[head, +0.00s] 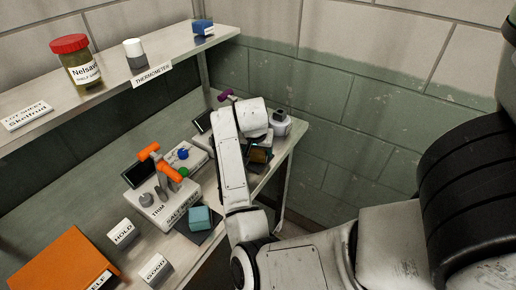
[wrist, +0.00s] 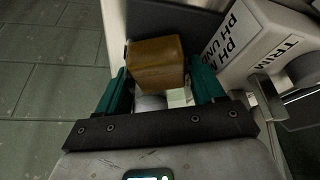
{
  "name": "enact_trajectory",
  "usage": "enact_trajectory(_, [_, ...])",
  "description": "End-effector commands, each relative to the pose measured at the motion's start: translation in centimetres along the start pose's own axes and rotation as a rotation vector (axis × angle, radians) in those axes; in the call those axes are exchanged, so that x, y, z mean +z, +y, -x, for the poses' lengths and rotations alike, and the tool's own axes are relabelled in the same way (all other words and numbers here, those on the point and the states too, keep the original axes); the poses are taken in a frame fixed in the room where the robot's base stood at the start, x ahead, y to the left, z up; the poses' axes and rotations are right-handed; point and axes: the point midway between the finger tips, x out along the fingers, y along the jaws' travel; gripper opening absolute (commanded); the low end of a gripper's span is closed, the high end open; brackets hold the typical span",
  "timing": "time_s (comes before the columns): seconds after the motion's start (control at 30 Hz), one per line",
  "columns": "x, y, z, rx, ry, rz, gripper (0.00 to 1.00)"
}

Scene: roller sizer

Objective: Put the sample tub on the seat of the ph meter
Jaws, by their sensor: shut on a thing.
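My gripper (wrist: 160,88) is shut on a brown, block-shaped tub (wrist: 153,66), which sits between the teal fingers in the wrist view. The tub also shows in the head view as a brown patch (head: 260,156) beside my arm. The white pH meter (wrist: 262,42), with its name and a TRIM label, is close to the right of my gripper in the wrist view. In the head view my arm hides most of the meter; a purple handle (head: 225,95) shows behind the arm. I cannot make out the seat clearly or whether the tub touches it.
A salt meter (head: 165,205) with an orange handle stands left of my arm, with a teal block (head: 200,218) on a dark pad before it. HOLD (head: 122,233) and GOOD (head: 155,268) signs and an orange box (head: 62,262) are nearer. A shelf (head: 110,85) overhangs the bench.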

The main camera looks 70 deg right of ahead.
Motion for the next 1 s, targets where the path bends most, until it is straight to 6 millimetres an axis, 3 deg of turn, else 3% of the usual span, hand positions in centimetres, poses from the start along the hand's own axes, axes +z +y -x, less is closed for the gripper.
enact_trajectory(0.1, [0.1, 0.0, -0.3, 0.000, 0.000, 0.001, 0.29])
enact_trajectory(0.13, [0.1, 0.0, -0.2, 0.000, 0.000, 0.000, 0.71])
enact_trajectory(0.2, [0.1, 0.0, -0.2, 0.000, 0.000, 0.000, 0.78])
enact_trajectory(0.57, [0.0, -0.1, 0.3, -0.001, 0.001, 0.000, 0.79])
enact_trajectory(0.67, [-0.1, -0.1, 1.6, -0.003, 0.003, -0.001, 0.79])
enact_trajectory(1.0, [-0.1, -0.1, 8.4, -0.004, 0.003, -0.001, 0.79])
